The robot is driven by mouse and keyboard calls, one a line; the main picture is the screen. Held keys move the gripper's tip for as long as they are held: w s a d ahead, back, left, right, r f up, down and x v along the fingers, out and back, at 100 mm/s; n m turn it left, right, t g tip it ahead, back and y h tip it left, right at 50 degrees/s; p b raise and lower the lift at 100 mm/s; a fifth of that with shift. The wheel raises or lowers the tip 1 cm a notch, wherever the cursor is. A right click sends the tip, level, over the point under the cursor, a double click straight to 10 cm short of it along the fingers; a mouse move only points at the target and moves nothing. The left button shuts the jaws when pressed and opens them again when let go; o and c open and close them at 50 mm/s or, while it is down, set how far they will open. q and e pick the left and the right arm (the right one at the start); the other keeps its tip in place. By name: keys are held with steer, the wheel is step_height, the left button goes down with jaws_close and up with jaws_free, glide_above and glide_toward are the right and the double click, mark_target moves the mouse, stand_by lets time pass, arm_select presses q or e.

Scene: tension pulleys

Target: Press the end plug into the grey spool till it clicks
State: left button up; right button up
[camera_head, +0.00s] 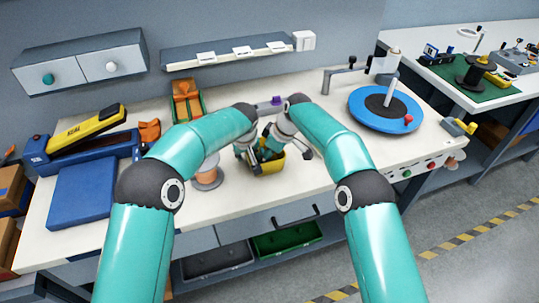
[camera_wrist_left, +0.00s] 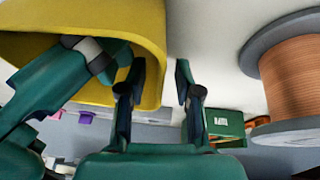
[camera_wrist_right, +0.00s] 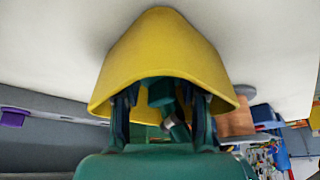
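A copper-wound spool with grey flanges (camera_head: 207,172) stands on the bench left of a yellow bin (camera_head: 268,168). It also shows at the right of the left wrist view (camera_wrist_left: 290,75). My left gripper (camera_head: 254,162) is at the bin's left side, its fingers (camera_wrist_left: 160,68) apart with the bin's edge between them in that view. My right gripper (camera_head: 290,148) is over the bin; the right wrist view shows its fingers (camera_wrist_right: 161,105) apart, tips hidden behind the bin's rim (camera_wrist_right: 165,70). I cannot make out an end plug; the bin's contents are mostly hidden.
A blue turntable (camera_head: 360,108) stands at the right, a blue-and-yellow tool (camera_head: 90,128) and blue plate (camera_head: 82,192) at the left. An orange-and-green bin (camera_head: 187,100) is at the back. The bench front right of the yellow bin is clear.

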steer(key=o, duration=0.5)
steer(key=shift+c, duration=0.2)
arm_select(q)
steer(key=shift+f, duration=0.15)
arm_select(e)
steer(key=shift+f, duration=0.15)
